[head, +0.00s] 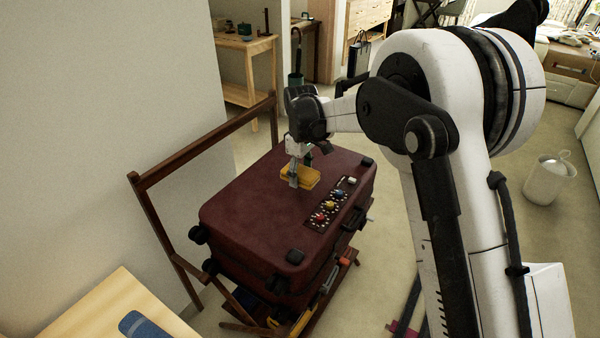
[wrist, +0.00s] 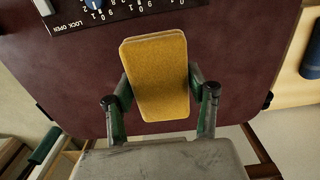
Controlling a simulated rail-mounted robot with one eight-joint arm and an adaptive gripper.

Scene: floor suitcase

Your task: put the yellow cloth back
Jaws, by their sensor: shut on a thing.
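The yellow cloth (head: 309,177) is a small folded yellow block at the top of the dark red suitcase (head: 250,215). My gripper (head: 295,180) points down over the suitcase and is shut on the cloth. In the wrist view the cloth (wrist: 158,78) sits between the two green-and-black fingers (wrist: 160,105), which press on its sides. I cannot tell whether the cloth touches the suitcase lid. The suitcase lies flat on a dark wooden rack (head: 200,145).
A panel (head: 331,205) with red, yellow and blue knobs and number dials lies on the suitcase. A light wooden table (head: 90,310) with a blue roll (head: 145,325) is at the lower left. A white bin (head: 547,180) stands on the floor at right.

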